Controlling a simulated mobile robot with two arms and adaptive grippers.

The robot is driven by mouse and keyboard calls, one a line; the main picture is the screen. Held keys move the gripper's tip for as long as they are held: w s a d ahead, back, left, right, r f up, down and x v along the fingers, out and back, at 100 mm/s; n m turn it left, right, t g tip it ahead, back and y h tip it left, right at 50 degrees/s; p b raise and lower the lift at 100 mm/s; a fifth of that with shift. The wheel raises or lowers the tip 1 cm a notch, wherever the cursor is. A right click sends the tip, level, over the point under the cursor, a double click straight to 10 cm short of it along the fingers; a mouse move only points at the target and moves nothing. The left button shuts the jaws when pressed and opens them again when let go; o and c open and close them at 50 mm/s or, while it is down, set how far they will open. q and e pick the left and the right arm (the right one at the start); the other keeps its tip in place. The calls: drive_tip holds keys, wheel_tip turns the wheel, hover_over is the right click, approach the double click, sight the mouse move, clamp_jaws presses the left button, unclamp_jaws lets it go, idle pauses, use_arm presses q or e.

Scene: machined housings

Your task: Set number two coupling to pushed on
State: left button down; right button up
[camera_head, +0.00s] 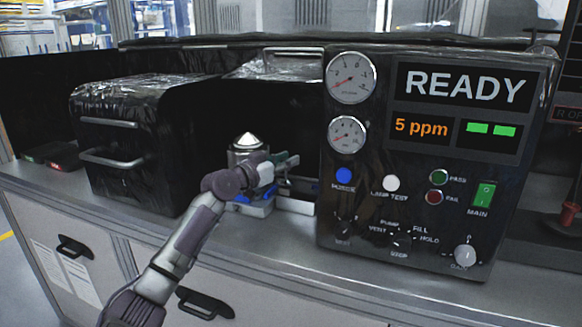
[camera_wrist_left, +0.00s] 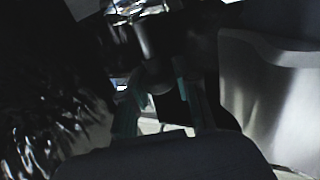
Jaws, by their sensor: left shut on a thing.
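My left gripper (camera_head: 283,162) reaches in from the lower left to the fixture beside the control panel. It is shut, with its green fingers on a small part beside the metal housing (camera_head: 246,146). In the left wrist view the fingers (camera_wrist_left: 158,98) stand either side of a dim, rounded grey part (camera_wrist_left: 153,74), which I take to be the coupling. The picture is too dark to show its number or whether it is pushed on. The housing has a pale conical top and sits on a blue and white fixture (camera_head: 257,208), partly hidden by my arm. My right gripper is out of view.
The black control panel (camera_head: 450,150) stands close on the right of the gripper, reading READY and 5 ppm. A black box with handles (camera_head: 128,140) stands on the left. The grey bench edge (camera_head: 290,235) runs in front, with drawers below.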

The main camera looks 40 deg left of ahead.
use_arm(q)
drive_tip(key=c, duration=0.9)
unclamp_jaws()
drive_tip(key=shift+o, duration=0.2)
drive_tip(key=s+a, duration=0.2)
drive_tip(key=s, duration=1)
